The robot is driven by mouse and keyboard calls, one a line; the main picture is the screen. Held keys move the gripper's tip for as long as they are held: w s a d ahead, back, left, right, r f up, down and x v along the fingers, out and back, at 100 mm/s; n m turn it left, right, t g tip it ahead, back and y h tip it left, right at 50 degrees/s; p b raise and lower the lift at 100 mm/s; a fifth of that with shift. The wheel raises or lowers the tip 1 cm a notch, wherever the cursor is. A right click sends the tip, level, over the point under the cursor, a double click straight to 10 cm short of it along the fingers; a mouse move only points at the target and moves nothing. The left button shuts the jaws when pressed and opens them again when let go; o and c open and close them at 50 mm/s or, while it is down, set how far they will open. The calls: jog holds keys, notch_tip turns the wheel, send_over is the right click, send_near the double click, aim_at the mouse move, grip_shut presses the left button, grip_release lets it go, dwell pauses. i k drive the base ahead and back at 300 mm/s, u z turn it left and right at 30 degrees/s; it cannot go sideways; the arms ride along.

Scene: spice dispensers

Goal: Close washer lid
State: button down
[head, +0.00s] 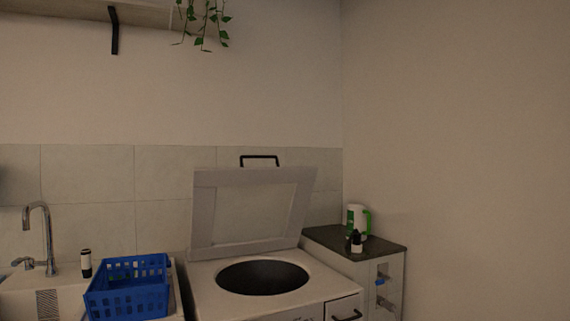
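The washer (207,287) is a white top-loader in the lower middle of the head view, with a dark round drum opening (262,277) in its top. Its lid (203,215) is raised, tilted up and leaning back toward the tiled wall. The lid is a pale frame around a panel, with a dark handle (259,157) at its top edge. The drum opening is uncovered. My gripper is not in view.
A blue basket (127,290) stands left of the washer, beside a sink faucet (46,235) and a small dark bottle (86,263). A dark-topped cabinet (385,246) on the right holds a green-and-white jug (353,217) and small dark bottles. A shelf hangs high at left.

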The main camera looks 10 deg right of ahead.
aim_at(205, 180)
jog(key=u, duration=0.7)
jog(key=i, duration=1)
